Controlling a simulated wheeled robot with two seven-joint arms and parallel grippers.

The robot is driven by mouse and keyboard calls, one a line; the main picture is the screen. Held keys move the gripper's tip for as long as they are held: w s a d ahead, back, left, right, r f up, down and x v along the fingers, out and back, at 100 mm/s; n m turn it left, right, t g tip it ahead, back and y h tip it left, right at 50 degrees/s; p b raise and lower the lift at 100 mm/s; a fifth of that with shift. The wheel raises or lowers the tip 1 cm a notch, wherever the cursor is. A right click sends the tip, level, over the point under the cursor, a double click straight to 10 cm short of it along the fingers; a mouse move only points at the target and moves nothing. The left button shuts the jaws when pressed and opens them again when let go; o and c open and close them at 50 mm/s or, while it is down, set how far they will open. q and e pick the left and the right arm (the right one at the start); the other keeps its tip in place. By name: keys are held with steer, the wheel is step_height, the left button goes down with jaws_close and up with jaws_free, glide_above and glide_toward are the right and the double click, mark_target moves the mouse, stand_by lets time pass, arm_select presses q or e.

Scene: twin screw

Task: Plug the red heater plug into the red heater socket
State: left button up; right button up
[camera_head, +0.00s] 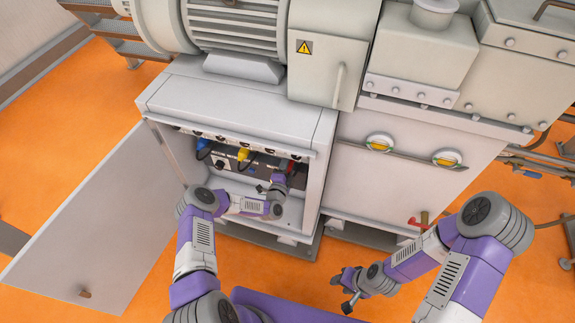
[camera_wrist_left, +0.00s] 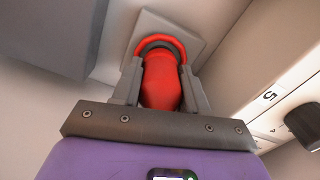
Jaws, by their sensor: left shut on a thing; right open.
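The red heater plug (camera_wrist_left: 161,88) sits between the two fingers of my left gripper (camera_wrist_left: 160,70), which is shut on it. In the left wrist view the plug's far end is at the red ring of the red heater socket (camera_wrist_left: 158,38), on a square grey plate. The plug hides the socket opening, so I cannot tell how deep it sits. In the head view my left gripper (camera_head: 280,180) is inside the open cabinet, with a bit of red (camera_head: 291,168) beside it. My right gripper (camera_head: 347,290) is open and empty, low in front of the machine.
The cabinet (camera_head: 315,185) has its door (camera_head: 95,225) swung open to the left. Blue (camera_head: 203,147) and yellow (camera_head: 243,154) plugs sit left of my left gripper. A numbered panel with a black knob (camera_wrist_left: 305,122) is close at the right in the wrist view.

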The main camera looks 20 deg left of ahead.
arm_select(q)
steer(key=shift+w+b, duration=0.35)
steer(key=shift+w, duration=0.15)
steer(key=o, duration=1.1)
steer(key=s+p, duration=0.3)
steer(key=s, duration=0.4)
steer(key=shift+s+a, duration=0.1)
steer(key=shift+s, duration=0.25)
